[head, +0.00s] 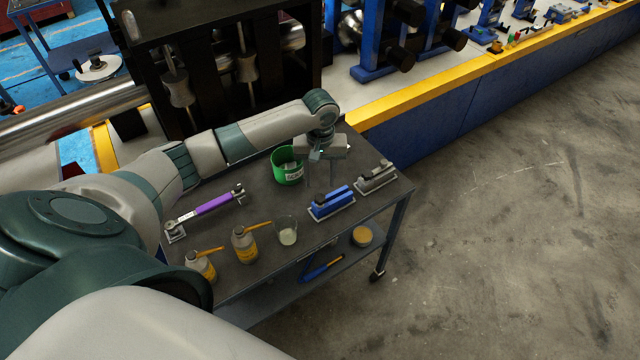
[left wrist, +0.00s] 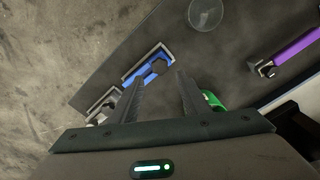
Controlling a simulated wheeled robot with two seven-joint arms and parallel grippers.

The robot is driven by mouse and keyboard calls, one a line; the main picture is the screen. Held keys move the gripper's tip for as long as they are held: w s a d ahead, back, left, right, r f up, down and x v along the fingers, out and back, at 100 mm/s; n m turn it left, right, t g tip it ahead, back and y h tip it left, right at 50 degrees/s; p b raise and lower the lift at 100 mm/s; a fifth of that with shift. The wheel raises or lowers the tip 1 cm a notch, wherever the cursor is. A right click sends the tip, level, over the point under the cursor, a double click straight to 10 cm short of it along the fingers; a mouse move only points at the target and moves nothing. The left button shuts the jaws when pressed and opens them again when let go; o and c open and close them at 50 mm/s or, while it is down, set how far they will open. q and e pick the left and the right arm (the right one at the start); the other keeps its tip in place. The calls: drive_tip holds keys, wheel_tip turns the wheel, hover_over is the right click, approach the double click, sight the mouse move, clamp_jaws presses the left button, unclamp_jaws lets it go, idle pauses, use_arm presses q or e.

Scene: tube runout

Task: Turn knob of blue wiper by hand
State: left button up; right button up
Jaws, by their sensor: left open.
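The blue wiper (head: 331,203) lies on the dark cart top, near its right front edge, with a dark part on top. In the left wrist view the blue wiper (left wrist: 147,65) shows just beyond the fingertips, with a dark knob-like part at its right end. My left gripper (head: 322,172) hangs above the cart, behind the blue wiper in the head view. Its fingers (left wrist: 157,78) are open and empty, apart from the wiper. My right gripper is in neither view.
A grey wiper (head: 376,177) lies right of the blue one. A green container (head: 287,172), a clear cup (head: 286,232), a purple-handled tool (head: 212,204) and two yellow-labelled bottles (head: 246,247) share the cart top (head: 252,191). A lower shelf holds a round tin (head: 362,236).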

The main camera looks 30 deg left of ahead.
sight(320, 198)
use_arm(q)
drive_tip(key=shift+f, duration=3.55)
drive_tip(key=shift+c, duration=0.7)
drive_tip(key=c, duration=0.7)
